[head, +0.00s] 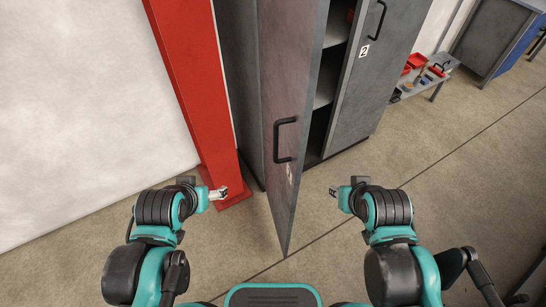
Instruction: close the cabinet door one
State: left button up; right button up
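The grey cabinet (240,80) stands ahead in the head view. Its left door, door one (297,85), is swung open toward me, with its lower corner jutting out over the floor. A black handle (286,139) is on the door's face. An opening with shelves (328,92) shows between this door and door two (372,85), which bears a "2" label. My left gripper (222,193) is left of door one, in front of the red post. My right gripper (333,191) is right of it. Both are apart from the door. Their fingers are too small to judge.
A red post (200,80) with a base stands left of the cabinet, against a white wall (75,110). A low bench (425,80) with red bins and tools is at the upper right. The concrete floor (450,180) at right is clear.

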aim_at(291, 33)
jog(key=k, duration=0.5)
jog(key=l+u, duration=0.45)
jog(key=i+l+u, duration=0.1)
jog(key=l+u, duration=0.2)
jog(key=u, duration=0.2)
